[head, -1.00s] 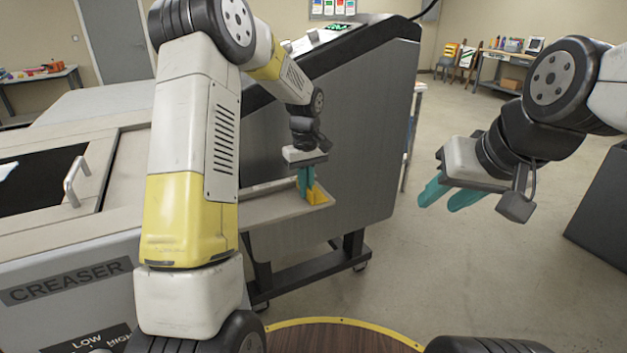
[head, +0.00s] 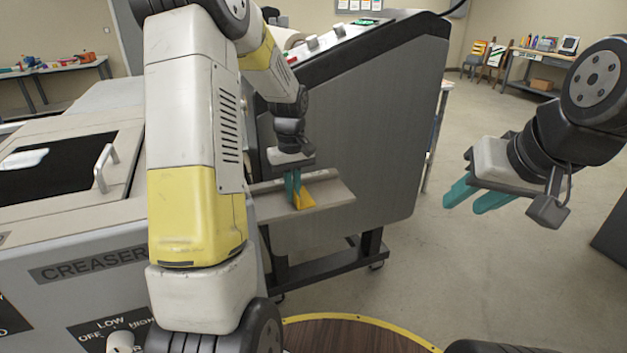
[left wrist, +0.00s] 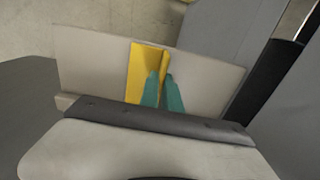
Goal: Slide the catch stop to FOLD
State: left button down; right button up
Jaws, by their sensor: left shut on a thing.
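The catch stop (head: 303,201) is a small yellow wedge-shaped block on the pale catch tray (head: 335,194) at the side of the grey machine. My left gripper (head: 292,192) points down, its teal fingers shut on the catch stop. In the left wrist view the yellow stop (left wrist: 138,72) lies against the teal fingertips (left wrist: 162,82), with bare tray (left wrist: 95,65) on both sides. No FOLD marking can be read in either view. My right gripper (head: 470,195) is open and empty, in the air well to the right.
The grey machine side panel (head: 375,130) rises behind the tray. A creaser (head: 95,262) with a dark window and handle (head: 105,168) stands at the left. My left arm covers part of it. Open floor (head: 430,260) lies to the right.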

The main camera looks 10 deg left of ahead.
pick_arm(q)
jog(key=shift+s+a, duration=0.1)
jog(key=shift+a, duration=0.15)
jog(key=c, duration=1.6)
grip_release()
jog(key=shift+o, duration=0.2)
jog(key=shift+r, duration=0.3)
notch_tip(320, 180, up, 7)
jog(key=shift+r, duration=0.15)
